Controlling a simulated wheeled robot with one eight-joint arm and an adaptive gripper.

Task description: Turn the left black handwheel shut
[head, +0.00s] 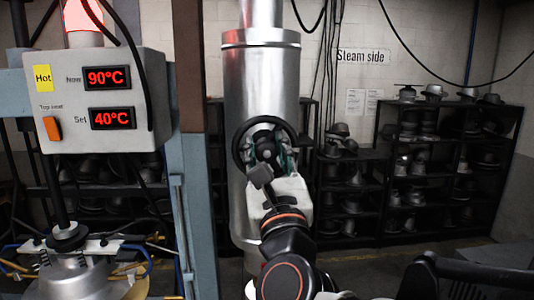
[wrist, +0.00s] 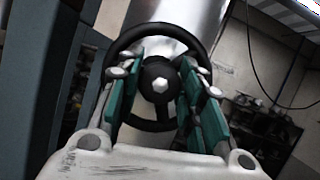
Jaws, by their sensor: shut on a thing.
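A black handwheel (head: 238,146) faces me on the vertical silver pipe, in the middle of the head view. It also shows in the wrist view, with its rim (wrist: 158,28) arching over the top and a pale hex nut at its dark hub (wrist: 160,85). My gripper (head: 268,150) is at the wheel, and it also shows in the wrist view (wrist: 163,78). Its teal-padded fingers stand on either side of the hub, inside the rim, shut on the wheel. My gripper hides the lower part of the wheel in the head view. No second handwheel shows.
The silver pipe (head: 262,75) rises behind the wheel. A blue-grey post (head: 192,200) and a control box (head: 90,62) reading 90°C and 40°C stand left. Black shelves (head: 380,190) of hats line the back wall. Floor shows at lower right.

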